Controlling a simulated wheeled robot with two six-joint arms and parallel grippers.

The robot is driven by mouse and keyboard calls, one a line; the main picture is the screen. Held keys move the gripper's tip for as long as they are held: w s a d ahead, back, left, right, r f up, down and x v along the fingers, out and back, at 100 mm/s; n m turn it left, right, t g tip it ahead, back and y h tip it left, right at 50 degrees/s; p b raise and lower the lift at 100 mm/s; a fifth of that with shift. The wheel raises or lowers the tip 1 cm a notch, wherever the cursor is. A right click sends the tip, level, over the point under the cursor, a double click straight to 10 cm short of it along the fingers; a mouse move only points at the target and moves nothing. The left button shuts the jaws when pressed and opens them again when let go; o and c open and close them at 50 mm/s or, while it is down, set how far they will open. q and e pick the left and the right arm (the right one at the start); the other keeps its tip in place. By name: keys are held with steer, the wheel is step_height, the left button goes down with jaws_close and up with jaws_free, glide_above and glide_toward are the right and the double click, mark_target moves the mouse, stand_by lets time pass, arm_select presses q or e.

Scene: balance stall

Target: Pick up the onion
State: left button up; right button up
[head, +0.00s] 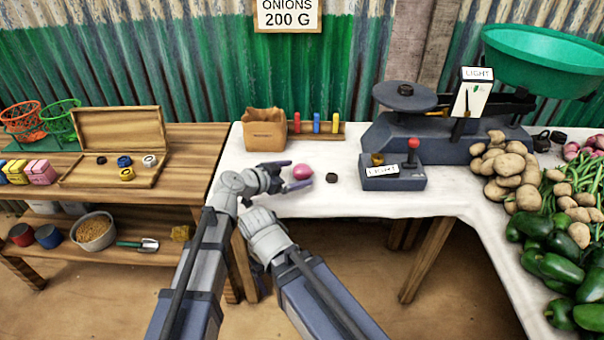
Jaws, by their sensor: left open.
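A small pink-red onion (302,172) rests on the white tablecloth in the head view. My left gripper (298,174) is low over the table, just left of the onion. Its two purple-tipped fingers are spread apart, one on the far side and one on the near side of the onion. I cannot tell whether either finger touches it.
A small dark weight (331,178) lies just right of the onion. A brown paper bag (265,130) stands behind. A grey balance scale (440,135) and a control box with a red knob (394,178) stand to the right. Potatoes (507,170) lie beyond.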

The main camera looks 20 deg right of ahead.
arm_select(q)
steer(key=shift+b+x, duration=0.3)
steer(key=shift+x, duration=0.8)
steer(key=shift+a, duration=0.1)
steer(key=c, duration=1.5)
steer(key=shift+r, duration=0.1)
step_height(320, 180, up, 27)
steer(key=p, duration=2.7)
